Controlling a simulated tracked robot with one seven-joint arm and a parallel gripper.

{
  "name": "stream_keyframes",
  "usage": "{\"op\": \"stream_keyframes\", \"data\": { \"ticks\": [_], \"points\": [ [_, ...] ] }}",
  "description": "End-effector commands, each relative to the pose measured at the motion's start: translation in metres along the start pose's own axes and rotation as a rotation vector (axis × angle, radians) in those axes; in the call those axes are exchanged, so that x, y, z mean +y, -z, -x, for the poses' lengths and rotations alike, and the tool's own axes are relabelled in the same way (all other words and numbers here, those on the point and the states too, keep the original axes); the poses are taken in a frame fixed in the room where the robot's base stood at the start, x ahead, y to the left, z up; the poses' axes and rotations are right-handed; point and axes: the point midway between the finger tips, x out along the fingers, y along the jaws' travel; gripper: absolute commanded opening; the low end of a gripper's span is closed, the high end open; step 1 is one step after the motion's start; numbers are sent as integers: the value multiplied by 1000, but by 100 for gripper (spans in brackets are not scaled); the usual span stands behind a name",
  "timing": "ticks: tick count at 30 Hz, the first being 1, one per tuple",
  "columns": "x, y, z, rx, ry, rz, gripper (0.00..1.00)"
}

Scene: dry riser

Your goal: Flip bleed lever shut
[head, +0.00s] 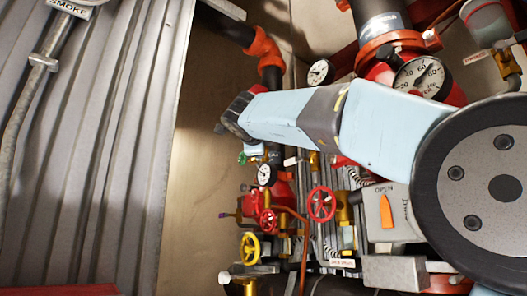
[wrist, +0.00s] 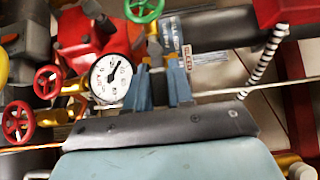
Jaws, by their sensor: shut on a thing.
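My gripper's two blue fingers (wrist: 162,87) show in the wrist view, close together at a brass fitting (wrist: 153,50). They are shut on a thin part that is mostly hidden between them; I take it for the bleed lever, as a tag with a red band reading "BLEED" (wrist: 187,61) hangs just right of the fingers. The lever's angle cannot be made out. In the head view my arm reaches in from the right, and its fingers are not clearly seen.
A white dial gauge (wrist: 111,78) stands close left of the fingers. Red handwheels (wrist: 48,81) and a green handwheel (wrist: 143,8) are nearby. A striped black-and-white hose (wrist: 263,62) runs at right. The head view shows a yellow handwheel (head: 250,248) and grey corrugated wall (head: 95,140).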

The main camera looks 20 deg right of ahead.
Motion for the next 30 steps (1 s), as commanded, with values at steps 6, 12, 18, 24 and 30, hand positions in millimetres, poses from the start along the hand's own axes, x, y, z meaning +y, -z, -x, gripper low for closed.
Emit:
{"op": "stream_keyframes", "data": {
  "ticks": [6, 12, 18, 24, 30],
  "points": [
    [1, -6, 0, -12, -8, 9, 0],
    [1, -6, 0, -11, -7, 9, 0],
    [1, -4, 0, -8, -8, 8, 33],
    [0, -2, 0, -3, -7, 7, 43],
    [0, -1, 2, -2, -7, 7, 43]
  ]
}}
